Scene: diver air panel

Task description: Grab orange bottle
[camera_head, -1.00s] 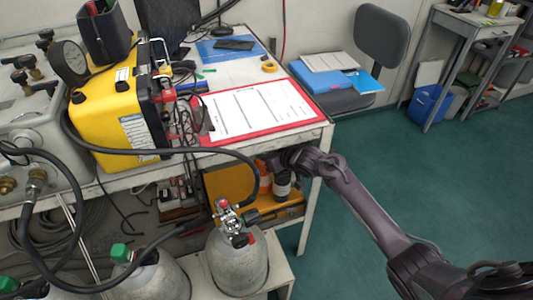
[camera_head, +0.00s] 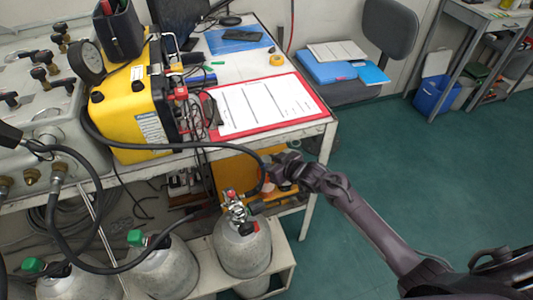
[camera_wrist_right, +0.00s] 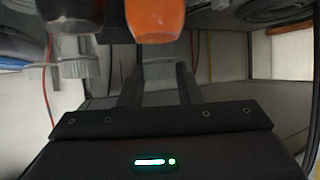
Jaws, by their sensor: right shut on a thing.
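The orange bottle (camera_wrist_right: 155,20) fills the top middle of the right wrist view, close in front of the fingers. In the head view, only a small orange part (camera_head: 272,181) shows under the table's front edge, beside my right gripper (camera_head: 276,168). The exact contact is hidden. My left gripper is not in view.
A dark bottle with a pale ribbed cap (camera_wrist_right: 80,60) stands close beside the orange one. The table (camera_head: 325,135) overhangs the gripper. A grey cylinder with a valve (camera_head: 242,248) and hoses are at its left. The green floor (camera_head: 420,180) is clear at right.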

